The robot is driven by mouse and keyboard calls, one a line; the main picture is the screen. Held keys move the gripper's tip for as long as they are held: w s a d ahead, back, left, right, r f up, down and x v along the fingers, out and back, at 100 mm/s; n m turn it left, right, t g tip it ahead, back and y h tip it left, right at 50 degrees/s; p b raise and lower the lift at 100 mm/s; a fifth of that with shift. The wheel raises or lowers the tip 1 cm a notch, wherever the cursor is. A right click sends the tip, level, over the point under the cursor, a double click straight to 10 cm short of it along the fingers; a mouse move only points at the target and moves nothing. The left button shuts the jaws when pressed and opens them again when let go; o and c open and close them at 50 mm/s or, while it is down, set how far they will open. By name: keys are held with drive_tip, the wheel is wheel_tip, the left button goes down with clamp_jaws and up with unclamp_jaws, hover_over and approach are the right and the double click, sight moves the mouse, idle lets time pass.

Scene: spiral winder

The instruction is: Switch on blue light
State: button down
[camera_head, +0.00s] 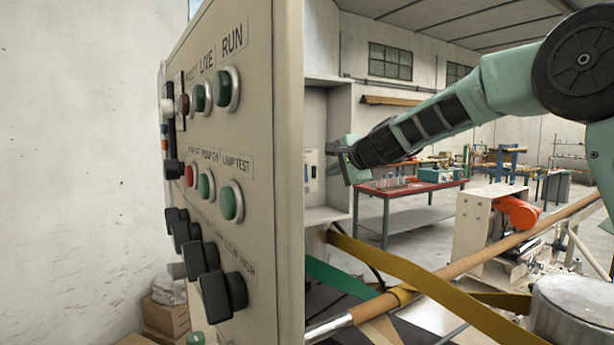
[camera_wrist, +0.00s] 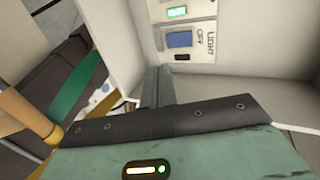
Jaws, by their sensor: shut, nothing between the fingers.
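In the wrist view a blue rocker switch (camera_wrist: 179,39) sits on a white plate (camera_wrist: 203,46) with the words LIGHT and OFF beside it. A small dark indicator (camera_wrist: 182,57) is next to the blue switch. Another indicator (camera_wrist: 177,12) on the plate above glows green. My gripper (camera_wrist: 154,74) is shut and empty, its fingers pointing into the pale box, below and left of the blue switch in the picture and apart from it. In the head view my gripper (camera_head: 331,164) is at the opening of the pale box, close to the switch plates (camera_head: 311,171).
A beige control panel (camera_head: 255,100) with buttons and black knobs stands at left. The pale box's walls (camera_head: 328,110) enclose the switches. A brown roller (camera_head: 450,265) with yellow and green bands lies below my arm. A red table (camera_head: 410,189) stands behind.

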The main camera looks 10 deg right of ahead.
drive_tip(key=shift+w+d+r, duration=0.2)
drive_tip(key=shift+w+d, duration=0.15)
drive_tip(key=r+p+x, duration=0.1)
drive_tip(key=p+x, duration=0.8)
drive_tip(key=x, duration=0.4)
drive_tip(key=shift+w+a, duration=0.15)
drive_tip(key=shift+w, duration=0.5)
drive_tip(key=shift+f, duration=0.1)
drive_tip(key=shift+f+b, duration=0.15)
drive_tip(key=shift+b, duration=0.3)
